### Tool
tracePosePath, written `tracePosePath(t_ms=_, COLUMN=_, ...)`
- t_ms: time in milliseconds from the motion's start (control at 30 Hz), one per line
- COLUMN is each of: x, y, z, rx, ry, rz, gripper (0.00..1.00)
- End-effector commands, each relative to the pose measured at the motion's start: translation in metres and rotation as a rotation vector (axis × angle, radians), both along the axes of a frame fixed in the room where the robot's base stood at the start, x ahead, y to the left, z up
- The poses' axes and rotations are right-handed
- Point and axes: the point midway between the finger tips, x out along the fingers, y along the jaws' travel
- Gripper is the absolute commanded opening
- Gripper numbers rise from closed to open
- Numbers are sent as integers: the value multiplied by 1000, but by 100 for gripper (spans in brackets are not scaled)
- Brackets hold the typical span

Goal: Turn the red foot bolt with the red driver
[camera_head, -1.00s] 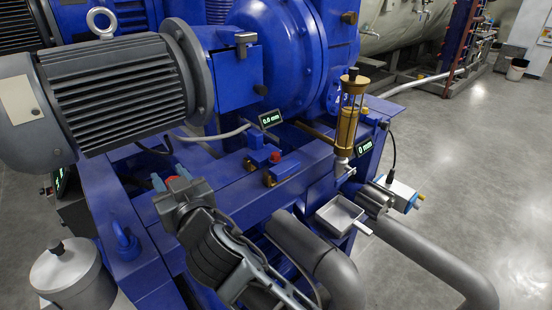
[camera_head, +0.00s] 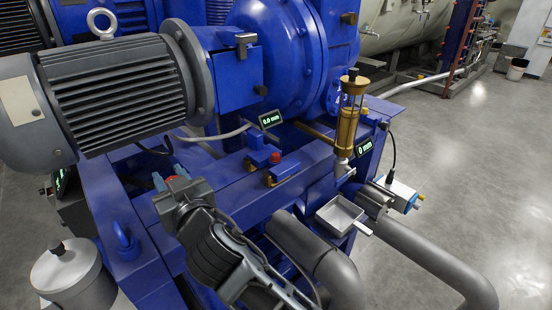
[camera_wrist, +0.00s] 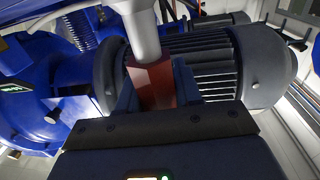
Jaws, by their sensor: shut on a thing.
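My gripper (camera_wrist: 155,88) is shut on the red driver (camera_wrist: 153,84). In the wrist view its blue fingers stand on both sides of the red part, and a thick pale grey shaft runs up from it out of the frame. In the head view my gripper (camera_head: 168,182) is at the lower left, in front of the motor, and only a little red shows beside it. The driver's far end is hidden, so I cannot tell whether it touches a bolt. A red-topped piece (camera_head: 275,157) stands by a blue block on the frame; I cannot tell if it is the foot bolt.
The grey finned motor (camera_head: 115,90) is close behind my gripper. A small display (camera_head: 270,119) seems to read 0.0 mm, and another (camera_head: 364,147) reads 0 mm. A brass-coloured cylinder (camera_head: 347,125), a metal tray (camera_head: 340,214) and grey pipes (camera_head: 420,250) stand to the right.

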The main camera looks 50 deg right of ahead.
Motion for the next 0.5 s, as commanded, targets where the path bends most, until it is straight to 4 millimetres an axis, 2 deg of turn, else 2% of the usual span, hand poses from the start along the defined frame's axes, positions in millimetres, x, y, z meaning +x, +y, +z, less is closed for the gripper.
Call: tracePosePath(t_ms=500, x=0, y=0, z=40, rx=1, ry=-2, rz=0, gripper=0)
